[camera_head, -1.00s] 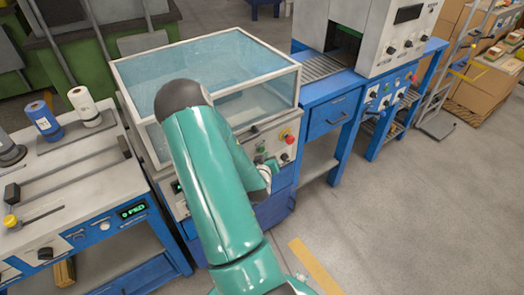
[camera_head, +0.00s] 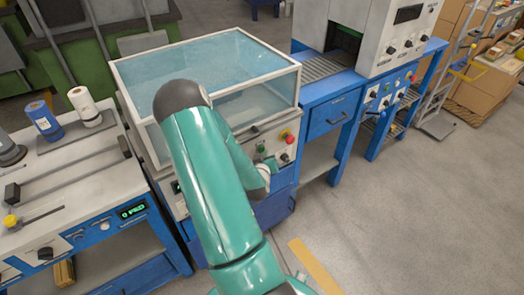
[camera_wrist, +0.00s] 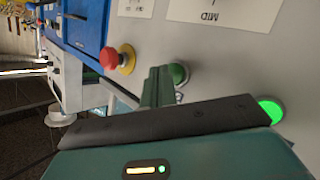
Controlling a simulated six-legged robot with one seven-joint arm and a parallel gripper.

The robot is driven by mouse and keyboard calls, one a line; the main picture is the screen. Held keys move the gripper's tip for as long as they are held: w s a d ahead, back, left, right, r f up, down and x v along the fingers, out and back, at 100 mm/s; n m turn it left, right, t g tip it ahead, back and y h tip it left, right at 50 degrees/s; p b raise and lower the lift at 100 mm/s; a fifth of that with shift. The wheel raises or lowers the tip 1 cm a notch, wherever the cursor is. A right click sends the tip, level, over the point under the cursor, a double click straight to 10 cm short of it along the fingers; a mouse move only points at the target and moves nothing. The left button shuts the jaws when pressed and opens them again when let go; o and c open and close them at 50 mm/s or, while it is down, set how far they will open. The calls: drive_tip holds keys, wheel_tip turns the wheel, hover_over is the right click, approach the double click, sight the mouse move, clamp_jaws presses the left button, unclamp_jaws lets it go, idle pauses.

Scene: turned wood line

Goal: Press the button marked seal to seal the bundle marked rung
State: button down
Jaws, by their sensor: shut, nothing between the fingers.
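The sealing machine (camera_head: 282,57) has a clear-sided lid and a pale control panel facing front. My gripper (camera_head: 271,164) is shut and empty at this panel, partly hidden behind my arm in the head view. In the wrist view, the closed fingertips (camera_wrist: 160,82) overlap the edge of a green button (camera_wrist: 179,73). I cannot tell whether they touch it. The green button also shows above my gripper in the head view (camera_head: 260,148). No "seal" marking is readable on it. I cannot make out the bundle marked rung.
A red mushroom button on a yellow collar (camera_wrist: 119,59) sits close to the fingers. A green lamp (camera_wrist: 270,110) is lit on the panel. A blue-framed bench (camera_head: 75,228) stands left, and a conveyor machine (camera_head: 400,45) right. Open floor (camera_head: 430,220) lies at the right.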

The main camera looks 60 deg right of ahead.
drive_tip(key=shift+w+d, duration=0.25)
drive_tip(key=shift+w, duration=0.25)
idle(0.8)
drive_tip(key=shift+s, duration=0.1)
drive_tip(key=shift+s+a, duration=0.35)
drive_tip(key=shift+s, duration=0.25)
drive_tip(key=s, duration=0.1)
drive_tip(key=s+a, duration=0.1)
drive_tip(key=s, duration=0.1)
drive_tip(key=s+a, duration=0.1)
drive_tip(key=shift+s+a, duration=0.15)
drive_tip(key=shift+s, duration=0.1)
idle(1.0)
